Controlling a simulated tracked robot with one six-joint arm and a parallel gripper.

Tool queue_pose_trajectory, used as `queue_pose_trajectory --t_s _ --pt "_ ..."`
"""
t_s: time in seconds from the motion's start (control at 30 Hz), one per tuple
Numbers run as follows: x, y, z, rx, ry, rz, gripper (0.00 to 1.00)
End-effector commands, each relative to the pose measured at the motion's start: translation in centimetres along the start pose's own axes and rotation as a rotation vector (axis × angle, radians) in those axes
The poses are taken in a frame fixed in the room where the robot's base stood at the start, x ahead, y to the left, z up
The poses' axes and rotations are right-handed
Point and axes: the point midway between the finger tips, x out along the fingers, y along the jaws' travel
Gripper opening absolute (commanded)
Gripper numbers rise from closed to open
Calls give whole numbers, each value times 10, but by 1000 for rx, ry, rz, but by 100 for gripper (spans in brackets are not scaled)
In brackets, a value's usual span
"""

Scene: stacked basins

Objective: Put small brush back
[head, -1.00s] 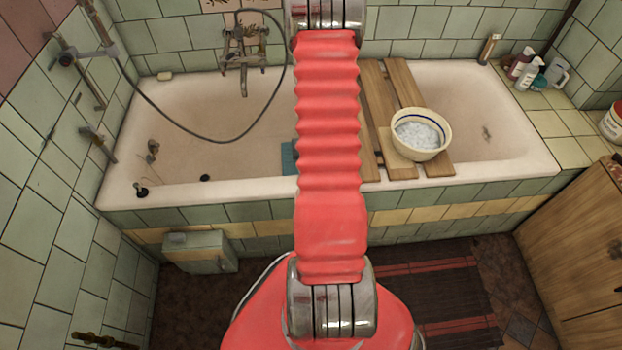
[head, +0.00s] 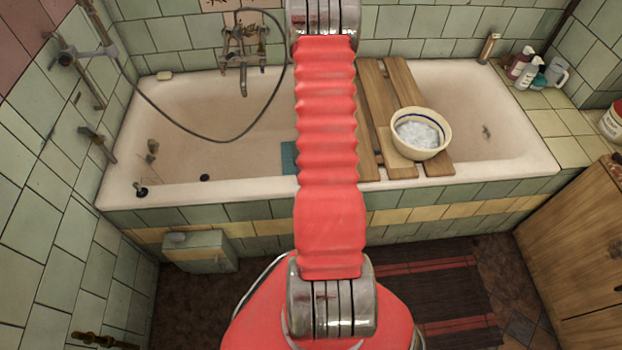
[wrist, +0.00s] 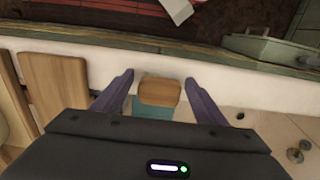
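In the wrist view a small brown wooden block (wrist: 160,92), which looks like the back of the small brush, lies between the two fingers of my gripper (wrist: 160,88). Gaps show on both sides, so my gripper is open and not touching its sides. In the head view the teal piece (head: 289,158) is at the tub's front inner side, partly behind my red arm. My arm hides the block and my gripper there.
The white bathtub (head: 240,188) has wooden boards (head: 373,90) across it, bearing a cream bowl (head: 444,130) with whitish contents. Bottles (head: 530,75) stand on the right ledge. A hose (head: 215,140) hangs at the left. A grey-green box (head: 200,252) sits below the tub front.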

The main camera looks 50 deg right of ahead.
Motion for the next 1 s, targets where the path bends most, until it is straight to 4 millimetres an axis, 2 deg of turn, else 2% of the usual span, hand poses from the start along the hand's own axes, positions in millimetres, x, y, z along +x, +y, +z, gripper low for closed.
queue_pose_trajectory --t_s 0.3,0.47,1.0 --pt "-1 0 0 0 1 0 68" --pt "-9 0 -1 0 3 0 68" --pt "-71 0 -1 0 2 0 68"
